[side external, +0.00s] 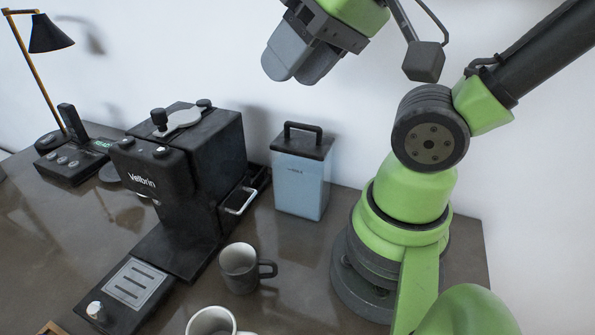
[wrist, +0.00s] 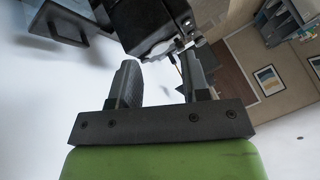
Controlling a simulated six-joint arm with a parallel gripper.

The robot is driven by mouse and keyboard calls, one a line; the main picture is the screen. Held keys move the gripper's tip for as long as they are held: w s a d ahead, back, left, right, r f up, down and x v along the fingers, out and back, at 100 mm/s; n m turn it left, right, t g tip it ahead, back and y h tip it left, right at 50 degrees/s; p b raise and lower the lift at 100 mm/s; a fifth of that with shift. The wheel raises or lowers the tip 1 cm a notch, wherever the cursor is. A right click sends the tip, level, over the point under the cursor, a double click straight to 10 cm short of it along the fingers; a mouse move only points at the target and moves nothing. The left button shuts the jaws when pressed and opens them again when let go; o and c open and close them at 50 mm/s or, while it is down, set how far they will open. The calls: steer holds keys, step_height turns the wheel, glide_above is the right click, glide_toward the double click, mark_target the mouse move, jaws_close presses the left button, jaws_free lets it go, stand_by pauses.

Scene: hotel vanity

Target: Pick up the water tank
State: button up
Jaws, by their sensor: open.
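The water tank (side external: 301,180) is a light blue, see-through box with a black lid and a black loop handle on top. It stands upright on the counter, right of the coffee machine, in the side external view. In the wrist view a bluish part with a dark handle (wrist: 66,22) at the top left looks like the tank. My gripper (side external: 291,72) is above the tank and a little to its left, apart from it. In the wrist view my gripper's two fingers (wrist: 158,78) are spread, with nothing held between them.
The black coffee machine (side external: 180,165) stands left of the tank, with a metal-handled bracket (side external: 240,202) beside it. A grey mug (side external: 240,268) and a white mug (side external: 212,321) stand in front. A phone (side external: 72,155) and lamp (side external: 48,35) are at the far left. The wall is behind.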

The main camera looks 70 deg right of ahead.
steer(key=shift+c, duration=0.3)
stand_by(0.5)
steer(key=n+g+h, duration=0.2)
steer(key=n+g, duration=0.2)
steer(key=g, duration=0.3)
glide_above(303, 126)
step_height(303, 126, down, 5)
steer(key=shift+w+r, duration=0.15)
steer(key=shift+d+f, duration=0.25)
steer(key=shift+f, duration=4.85)
steer(key=shift+c, duration=0.3)
jaws_close()
